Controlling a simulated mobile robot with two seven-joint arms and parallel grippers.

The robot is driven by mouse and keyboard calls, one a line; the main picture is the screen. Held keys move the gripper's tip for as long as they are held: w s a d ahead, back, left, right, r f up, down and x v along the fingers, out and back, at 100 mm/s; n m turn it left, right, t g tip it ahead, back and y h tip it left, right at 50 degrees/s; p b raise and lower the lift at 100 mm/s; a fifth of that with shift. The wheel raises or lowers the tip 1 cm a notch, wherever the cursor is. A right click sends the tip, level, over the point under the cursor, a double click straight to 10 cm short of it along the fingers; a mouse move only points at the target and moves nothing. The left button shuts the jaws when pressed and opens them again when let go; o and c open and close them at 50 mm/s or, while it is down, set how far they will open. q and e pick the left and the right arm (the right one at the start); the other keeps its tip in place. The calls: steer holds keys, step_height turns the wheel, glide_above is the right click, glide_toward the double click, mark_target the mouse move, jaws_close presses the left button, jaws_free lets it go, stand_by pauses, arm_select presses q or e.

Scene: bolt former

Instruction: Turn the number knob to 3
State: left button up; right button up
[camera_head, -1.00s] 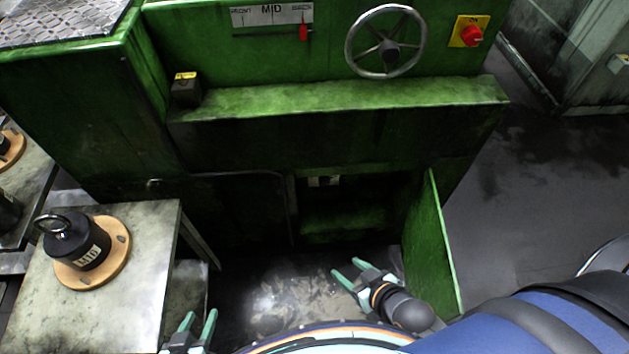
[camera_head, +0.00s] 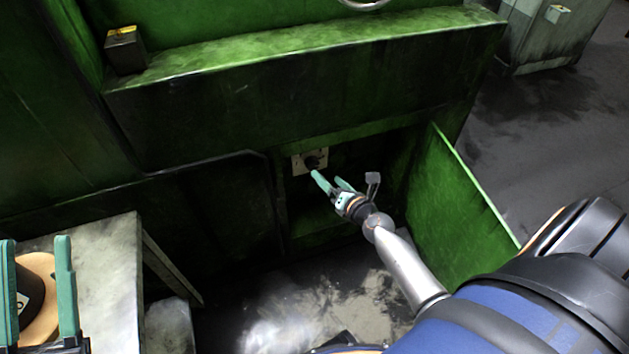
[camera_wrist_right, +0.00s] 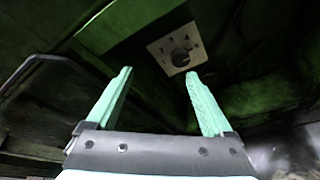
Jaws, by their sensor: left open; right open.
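The number knob (camera_head: 314,163) is a small dark knob on a pale square plate, set in the dark recess under the green machine's ledge. In the right wrist view the knob (camera_wrist_right: 181,57) sits on its tilted plate with printed numbers around it; its exact setting is too small to read surely. My right gripper (camera_head: 330,181) is open and empty, just in front of and below the plate. In the right wrist view the knob lies beyond the open fingers (camera_wrist_right: 160,88), apart from them. My left gripper (camera_head: 36,285) is open at the lower left.
The open green door panel (camera_head: 458,200) stands right of the recess. The green ledge (camera_head: 300,50) overhangs it. A grey table (camera_head: 105,262) stands at left, with a wooden disc (camera_head: 38,270) behind my left gripper. A black box (camera_head: 124,50) sits on the ledge.

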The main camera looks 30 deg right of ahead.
mark_target(314, 166)
steer(key=w+d+f+n+b, duration=0.1)
steer(key=w+f+b, duration=0.2)
steer(key=w+d+f+n+b, duration=0.1)
steer(key=w+f+b, duration=0.2)
steer(key=w, duration=0.1)
steer(key=w+d+f+n+g+b, duration=0.1)
steer(key=w+f+b, duration=0.2)
steer(key=w+b, duration=0.1)
steer(key=shift+w+d+f+n, duration=0.2)
steer(key=shift+w+d+n, duration=0.1)
steer(key=shift+n, duration=0.1)
arm_select(q)
steer(key=s+d+f+m+h+b, duration=0.1)
steer(key=s+f+m+h, duration=0.1)
steer(key=f, duration=0.5)
steer(key=shift+s+d+f+m+h, duration=0.35)
steer(key=shift+s+h, duration=0.25)
steer(key=shift+h, duration=0.4)
arm_select(e)
steer(key=shift+w+d+f, duration=0.1)
steer(key=shift+w+d, duration=0.05)
steer(key=shift+w, duration=0.65)
arm_select(q)
steer(key=shift+r, duration=0.15)
arm_select(e)
jaws_close()
